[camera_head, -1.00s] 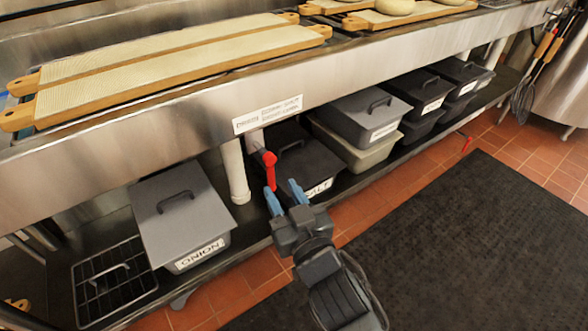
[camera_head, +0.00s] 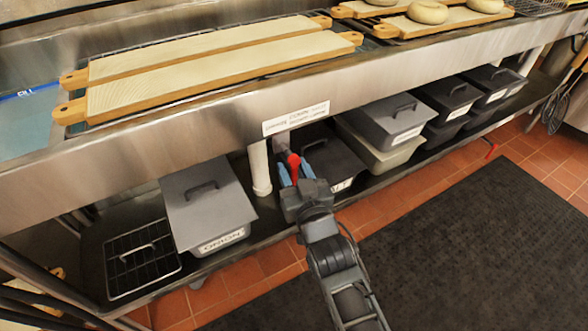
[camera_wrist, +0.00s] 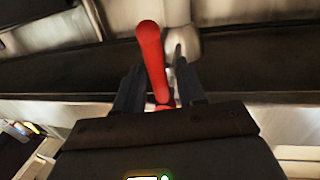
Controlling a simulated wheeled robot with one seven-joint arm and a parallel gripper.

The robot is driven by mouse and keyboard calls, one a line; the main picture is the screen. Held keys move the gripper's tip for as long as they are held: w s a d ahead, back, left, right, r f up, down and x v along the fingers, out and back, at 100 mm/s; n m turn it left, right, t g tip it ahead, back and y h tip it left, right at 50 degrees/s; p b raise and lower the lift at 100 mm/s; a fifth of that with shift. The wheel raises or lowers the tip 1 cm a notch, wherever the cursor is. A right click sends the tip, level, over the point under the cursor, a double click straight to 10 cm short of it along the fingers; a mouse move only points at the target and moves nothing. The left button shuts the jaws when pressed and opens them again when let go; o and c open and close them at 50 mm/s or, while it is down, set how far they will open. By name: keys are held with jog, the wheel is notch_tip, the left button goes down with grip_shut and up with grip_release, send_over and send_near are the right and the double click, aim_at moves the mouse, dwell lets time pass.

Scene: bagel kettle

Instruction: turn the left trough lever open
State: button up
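The left trough lever (camera_head: 293,166) is red and sits under the front of the steel trough, beside a white drain pipe. My gripper (camera_head: 296,172) is at the lever, with one blue fingertip on each side of it. In the wrist view, the red lever (camera_wrist: 152,60) runs between the two dark fingers of my gripper (camera_wrist: 160,85). The fingers are apart, with a gap visible on the lever's left side. Whether the right finger touches the lever is unclear. The lever's lower end is partly hidden by my gripper.
The steel trough (camera_head: 220,116) carries wooden boards and bagels above. The white pipe (camera_head: 260,168) is close left of my gripper. A lidded onion bin (camera_head: 208,200) and several other bins line the lower shelf. Another red lever (camera_head: 491,148) is far right.

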jog(key=shift+c, duration=0.4)
grip_shut()
jog(key=shift+w+d+r+n+y+p, duration=0.25)
jog(key=shift+d+r+n+y, duration=0.35)
jog(key=shift+n, duration=2.75)
jog(key=shift+w+d+r+n+y+p, duration=0.1)
jog(key=shift+w+d+r+n+y, duration=0.55)
jog(key=shift+n, duration=2.75)
jog(key=shift+w+d+r+n+y+p, duration=0.15)
jog(key=shift+r+n+y, duration=0.5)
jog(key=shift+n, duration=2.7)
jog(key=shift+s+f, duration=0.15)
